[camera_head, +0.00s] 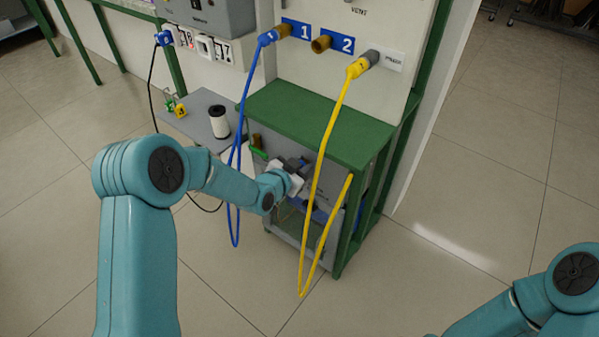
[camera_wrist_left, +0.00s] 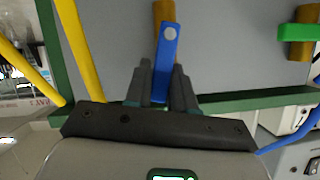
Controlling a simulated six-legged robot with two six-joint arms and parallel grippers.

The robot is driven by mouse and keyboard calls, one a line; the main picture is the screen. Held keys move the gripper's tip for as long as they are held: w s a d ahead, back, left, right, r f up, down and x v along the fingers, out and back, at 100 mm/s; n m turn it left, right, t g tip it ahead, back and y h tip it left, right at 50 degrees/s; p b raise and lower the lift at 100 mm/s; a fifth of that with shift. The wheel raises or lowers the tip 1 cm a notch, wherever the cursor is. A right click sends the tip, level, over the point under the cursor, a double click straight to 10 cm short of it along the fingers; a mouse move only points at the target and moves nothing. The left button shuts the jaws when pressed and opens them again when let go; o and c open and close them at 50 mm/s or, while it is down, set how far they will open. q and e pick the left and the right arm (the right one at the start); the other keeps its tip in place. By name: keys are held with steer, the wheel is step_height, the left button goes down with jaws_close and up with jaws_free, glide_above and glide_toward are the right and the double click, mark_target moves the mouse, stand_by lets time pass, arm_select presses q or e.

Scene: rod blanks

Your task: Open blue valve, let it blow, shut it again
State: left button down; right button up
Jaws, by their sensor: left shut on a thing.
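The blue valve's lever (camera_wrist_left: 167,50) shows in the left wrist view, pivoted on a brass body (camera_wrist_left: 163,10) on the grey panel (camera_wrist_left: 110,45). The lever runs nearly in line with the visible brass, slightly tilted. My left gripper (camera_wrist_left: 162,68) is shut on the lever, one dark finger on each side. In the head view my left gripper (camera_head: 296,166) is at the front of the green-framed bench and hides the blue valve. My right gripper is out of view; only part of my right arm shows at the bottom right.
A green-levered valve (camera_head: 258,153) is left of my left gripper. A blue hose (camera_head: 239,130) and a yellow hose (camera_head: 325,150) hang from the panel, the yellow one close to the gripper. A white spool (camera_head: 219,122) stands on the grey side table. Open floor lies in front.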

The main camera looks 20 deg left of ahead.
arm_select(q)
steer(key=m+y+b, duration=0.1)
steer(key=b, duration=0.1)
steer(key=d+f+m+t+b, duration=0.1)
steer(key=m+b, duration=0.1)
steer(key=b, duration=0.1)
steer(key=s+d+f+m+t+y+b, duration=0.1)
steer(key=m+b, duration=0.1)
steer(key=shift+d+f+y+b, duration=0.1)
steer(key=shift+d+y+b, duration=0.1)
steer(key=shift+y+b, duration=0.15)
steer(key=m+b, duration=0.1)
steer(key=f+m+t+b, duration=0.1)
steer(key=m+b, duration=0.1)
steer(key=shift+s+d+f+y, duration=0.1)
steer(key=shift+d+f+y, duration=0.05)
steer(key=shift+d+y, duration=0.2)
steer(key=m+b, duration=0.1)
steer(key=f+m+t+b, duration=0.1)
steer(key=b, duration=0.1)
steer(key=shift+d+m+b, duration=0.1)
steer(key=shift+m+b, duration=0.2)
steer(key=shift+m, duration=0.1)
steer(key=shift+f+m+t+b, duration=0.1)
steer(key=shift+m+t+b, duration=0.3)
steer(key=c, duration=1)
jaws_free()
steer(key=shift+c, duration=0.2)
steer(key=shift+y, duration=0.4)
